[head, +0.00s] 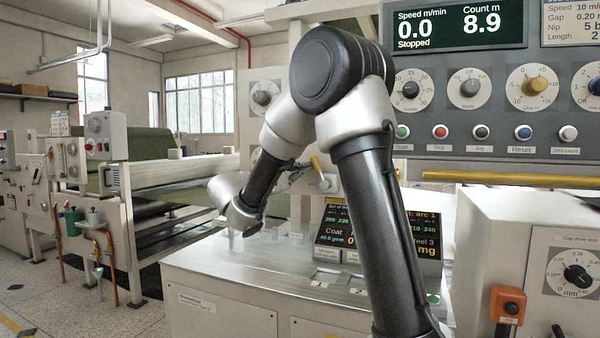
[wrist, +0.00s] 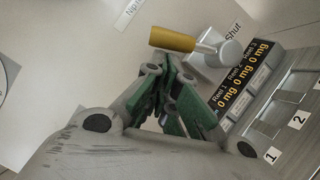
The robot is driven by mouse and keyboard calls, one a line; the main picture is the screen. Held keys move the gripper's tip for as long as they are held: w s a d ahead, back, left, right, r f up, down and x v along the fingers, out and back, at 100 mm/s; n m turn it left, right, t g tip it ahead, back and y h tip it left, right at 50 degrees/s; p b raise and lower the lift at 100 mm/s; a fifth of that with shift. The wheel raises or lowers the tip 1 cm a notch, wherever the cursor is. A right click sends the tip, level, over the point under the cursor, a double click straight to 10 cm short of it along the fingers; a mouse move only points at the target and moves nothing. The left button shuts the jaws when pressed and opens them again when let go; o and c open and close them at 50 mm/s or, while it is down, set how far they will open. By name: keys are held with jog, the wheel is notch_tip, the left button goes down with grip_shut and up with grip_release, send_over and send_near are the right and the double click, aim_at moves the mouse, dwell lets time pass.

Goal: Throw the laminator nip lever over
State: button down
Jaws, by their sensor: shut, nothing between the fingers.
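The nip lever has a yellow grip (wrist: 172,39) on a short metal stem from a grey pivot block (wrist: 212,52). In the wrist view the grip points left, away from a label reading "Shut" (wrist: 233,30); a partly cut label beginning "Nip" (wrist: 130,11) is above left. In the head view the yellow grip (head: 317,165) leans up and left from its hub, beside my forearm. My gripper (wrist: 169,62) has green fingers, shut and empty, their tips just below the grip in the wrist view. I cannot tell whether they touch it. In the head view my arm largely hides the gripper.
A scale readout panel (wrist: 240,85) stands right of the lever, with numbered compartments (wrist: 285,105) beyond. In the head view a metal-topped bench (head: 215,262) lies below my arm. The control panel (head: 487,85) and a white housing (head: 490,235) stand right.

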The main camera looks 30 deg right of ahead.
jog(key=r+m, duration=0.1)
jog(key=s+d+m+y, duration=0.1)
jog(key=m, duration=0.1)
jog(key=s+r+m, duration=0.1)
jog(key=shift+d+r+m+g+y, duration=0.25)
jog(key=shift+r+m+g+y, duration=0.05)
jog(key=shift+g+y, duration=0.1)
jog(key=shift+s+d+r+m+y, duration=0.4)
jog(key=shift+s+d+m+y, duration=0.15)
jog(key=shift+m, duration=0.55)
jog(key=shift+s+d+r+m+y, duration=0.1)
jog(key=shift+s+d+m+y, duration=0.2)
jog(key=shift+s+m+y, duration=0.25)
jog(key=shift+s+d+r+m+y, duration=0.1)
jog(key=shift+s+d+m+y, duration=0.2)
jog(key=shift+m, duration=0.35)
jog(key=shift+s, duration=0.1)
jog(key=w+a+r, duration=0.2)
jog(key=w, duration=0.1)
jog(key=shift+w+a+r, duration=0.1)
jog(key=shift+w, duration=0.1)
send_near(315, 157)
jog(key=shift+w+a+r, duration=0.1)
jog(key=shift+w+r, duration=0.2)
jog(key=shift+r, duration=0.2)
jog(key=shift+w+a+r, duration=0.15)
jog(key=shift+w+r, duration=0.2)
jog(key=shift+r, duration=0.15)
